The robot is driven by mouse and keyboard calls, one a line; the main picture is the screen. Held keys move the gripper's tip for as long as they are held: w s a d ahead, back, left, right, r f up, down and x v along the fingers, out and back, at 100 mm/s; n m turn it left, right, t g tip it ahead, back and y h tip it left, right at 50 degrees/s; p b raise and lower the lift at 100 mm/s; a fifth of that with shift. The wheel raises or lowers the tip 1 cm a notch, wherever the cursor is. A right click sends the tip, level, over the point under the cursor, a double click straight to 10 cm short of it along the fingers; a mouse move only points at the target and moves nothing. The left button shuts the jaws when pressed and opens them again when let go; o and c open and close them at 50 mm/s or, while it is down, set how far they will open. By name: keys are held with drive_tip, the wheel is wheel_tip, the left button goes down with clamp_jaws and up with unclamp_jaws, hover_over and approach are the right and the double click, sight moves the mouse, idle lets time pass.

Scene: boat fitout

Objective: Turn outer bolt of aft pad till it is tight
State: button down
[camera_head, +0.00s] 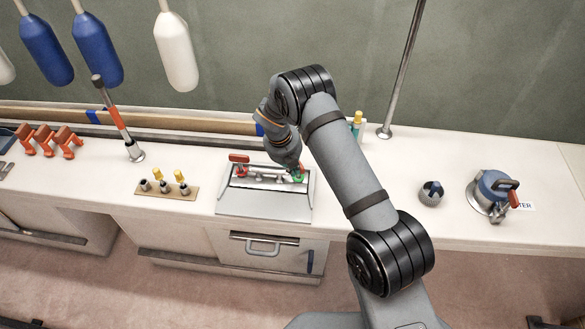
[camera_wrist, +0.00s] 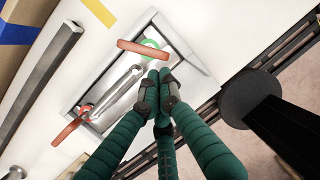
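My gripper (camera_head: 297,168) is low over the right end of a shallow grey tray-like unit (camera_head: 262,207) on the bench. In the wrist view, my gripper (camera_wrist: 158,78) has its dark green fingers drawn together at the tips, with nothing clear between them. Just beyond the tips are a green ring (camera_wrist: 150,46) and a red handle (camera_wrist: 143,49). A silver bar (camera_wrist: 122,88) runs across the unit beside the fingertips. A second red handle (camera_wrist: 66,131) is at the other end. I cannot tell which part is the aft pad or its outer bolt.
A wooden board (camera_head: 150,193) with several yellow-topped fittings stands left of the unit. Orange clamps (camera_head: 50,139) and an upright red-gripped lever (camera_head: 118,122) are farther left. A dark knob (camera_head: 431,192) and a blue-topped fitting (camera_head: 490,190) are at right. Bench between unit and knob is mostly clear.

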drive_tip(key=shift+w+d, duration=0.25)
drive_tip(key=shift+d, duration=0.2)
drive_tip(key=shift+s+a, duration=0.1)
drive_tip(key=shift+a, duration=0.05)
idle(0.3)
drive_tip(key=s+a+p+v, duration=0.1)
drive_tip(key=p+v, duration=0.5)
drive_tip(key=shift+r, duration=0.15)
idle(0.5)
drive_tip(key=w+d+b+x, duration=0.1)
drive_tip(key=b+x, duration=0.4)
drive_tip(key=x, duration=0.1)
drive_tip(key=shift+b, duration=0.35)
